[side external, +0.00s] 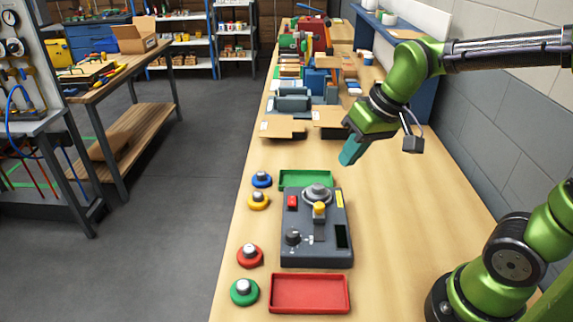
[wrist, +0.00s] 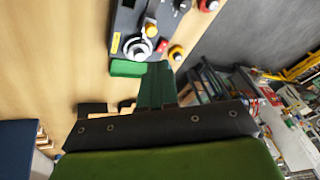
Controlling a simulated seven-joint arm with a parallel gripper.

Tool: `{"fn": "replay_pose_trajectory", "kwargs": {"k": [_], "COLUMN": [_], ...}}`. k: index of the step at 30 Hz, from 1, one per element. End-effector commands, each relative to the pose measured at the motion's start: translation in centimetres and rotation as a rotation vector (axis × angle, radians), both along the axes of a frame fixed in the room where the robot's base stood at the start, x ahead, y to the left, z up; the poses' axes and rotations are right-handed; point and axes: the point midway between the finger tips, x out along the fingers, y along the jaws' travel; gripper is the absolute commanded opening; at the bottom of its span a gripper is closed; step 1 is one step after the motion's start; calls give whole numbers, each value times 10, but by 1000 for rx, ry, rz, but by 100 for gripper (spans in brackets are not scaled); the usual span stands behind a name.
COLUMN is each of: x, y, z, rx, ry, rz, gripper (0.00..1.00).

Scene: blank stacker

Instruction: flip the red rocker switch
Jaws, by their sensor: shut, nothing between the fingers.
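The red rocker switch (side external: 292,202) is a small red block at the upper left of a dark grey control box (side external: 303,256) in the side view. Which way it is tipped is too small to tell. The box also carries a round grey dial (side external: 318,192), a yellow-topped lever (side external: 319,209) and a black knob (side external: 292,238). My gripper (side external: 351,152) is shut and empty, with teal fingers, in the air above and beyond the box's far end, touching nothing.
A green tray (side external: 305,178) lies behind the box and a red tray (side external: 310,293) in front. Blue (side external: 261,180), yellow (side external: 258,200), red (side external: 249,256) and green (side external: 244,292) round pieces line its left. Cardboard and bins crowd the far bench. The bench right of the box is clear.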

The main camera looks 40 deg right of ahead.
Motion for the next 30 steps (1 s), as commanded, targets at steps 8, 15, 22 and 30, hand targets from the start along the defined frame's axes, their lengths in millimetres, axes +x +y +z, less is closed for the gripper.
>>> {"fn": "replay_pose_trajectory", "kwargs": {"k": [8,15,22,30], "x": [-61,-65,-15,67], "y": [0,-1,-2,-2], "z": [5,7,0,-16], "rx": [106,109,55,-67], "ry": [-168,-181,-28,177], "rz": [-134,-134,-81,232], "gripper": [0,0,0,0]}}
